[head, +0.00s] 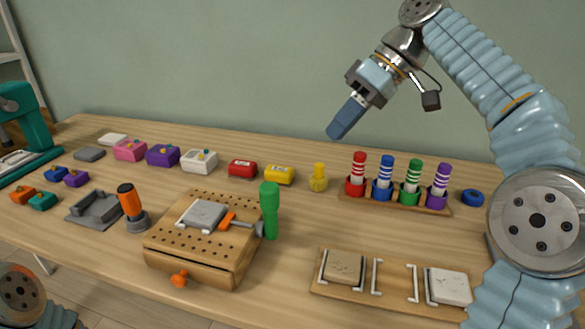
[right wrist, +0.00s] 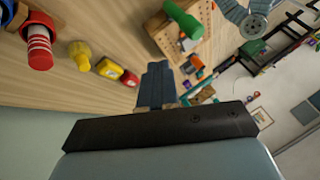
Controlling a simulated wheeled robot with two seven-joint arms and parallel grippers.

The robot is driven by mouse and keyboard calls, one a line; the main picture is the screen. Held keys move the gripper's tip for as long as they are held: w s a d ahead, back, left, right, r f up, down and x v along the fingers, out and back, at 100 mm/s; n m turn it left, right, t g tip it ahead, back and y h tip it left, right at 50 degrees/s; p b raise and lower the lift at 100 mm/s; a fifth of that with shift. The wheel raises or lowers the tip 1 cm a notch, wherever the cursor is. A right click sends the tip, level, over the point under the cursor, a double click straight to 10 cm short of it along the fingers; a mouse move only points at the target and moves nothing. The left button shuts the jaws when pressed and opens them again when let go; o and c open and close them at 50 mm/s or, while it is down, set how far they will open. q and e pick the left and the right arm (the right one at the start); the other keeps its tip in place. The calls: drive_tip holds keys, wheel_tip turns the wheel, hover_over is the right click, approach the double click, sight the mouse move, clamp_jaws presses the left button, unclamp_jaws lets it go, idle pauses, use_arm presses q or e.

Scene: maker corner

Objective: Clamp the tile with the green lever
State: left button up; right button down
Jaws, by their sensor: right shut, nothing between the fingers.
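A grey square tile (head: 203,214) lies on top of a perforated wooden block (head: 165,245) in the middle of the table. The green lever (head: 270,208) stands upright at the block's right side. An orange clamp piece (head: 228,221) lies between lever and tile; I cannot tell whether it touches the tile. In the right wrist view the green lever (right wrist: 183,19) shows beside the block (right wrist: 162,32). My right gripper (head: 338,130) is shut and empty, raised above the back of the table, well away from the lever; its fingers also show in the right wrist view (right wrist: 158,80). My left gripper is out of view.
A wooden tray (head: 390,279) with tiles lies at the front right. A rack of colored striped posts (head: 400,200) stands behind it. An orange-topped tool (head: 131,205) and a grey holder (head: 95,208) are left of the block. Small colored boxes line the back.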

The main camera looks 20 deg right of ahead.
drive_tip(key=b, duration=0.2)
approach(270, 213)
drive_tip(key=shift+w+a+f, duration=0.25)
drive_tip(key=shift+w+f, duration=0.35)
drive_tip(key=shift+w, duration=0.05)
drive_tip(key=shift+w+a+f, duration=0.25)
drive_tip(key=shift+w+f, duration=0.35)
drive_tip(key=shift+w+a+f, duration=0.25)
drive_tip(key=shift+w+f, duration=0.35)
drive_tip(key=shift+w, duration=0.05)
drive_tip(key=shift+s, duration=0.1)
